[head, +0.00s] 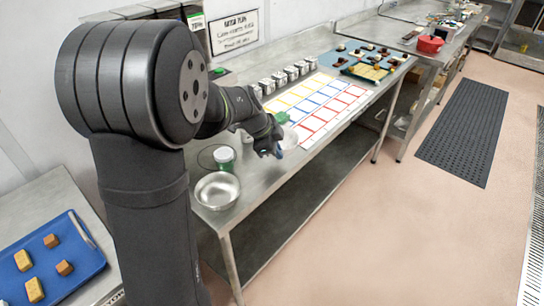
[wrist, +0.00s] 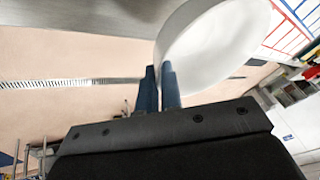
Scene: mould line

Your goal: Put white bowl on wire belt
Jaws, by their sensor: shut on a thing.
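The white bowl (wrist: 215,40) fills the upper middle of the wrist view. My gripper (wrist: 161,78) has its two blue fingers shut on the bowl's rim, and the bowl is tilted in that view. In the head view my gripper (head: 279,153) is above the front edge of the steel table, with the white bowl (head: 291,135) just behind it, partly hidden by my arm. I cannot make out a wire belt for certain in either view.
A steel bowl (head: 217,190) and a green-and-white tub (head: 224,157) stand on the table's near end. A white sheet with coloured grids (head: 318,103) lies beyond my gripper, beside several metal containers (head: 280,79). A blue tray (head: 85,270) holds brown and yellow blocks.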

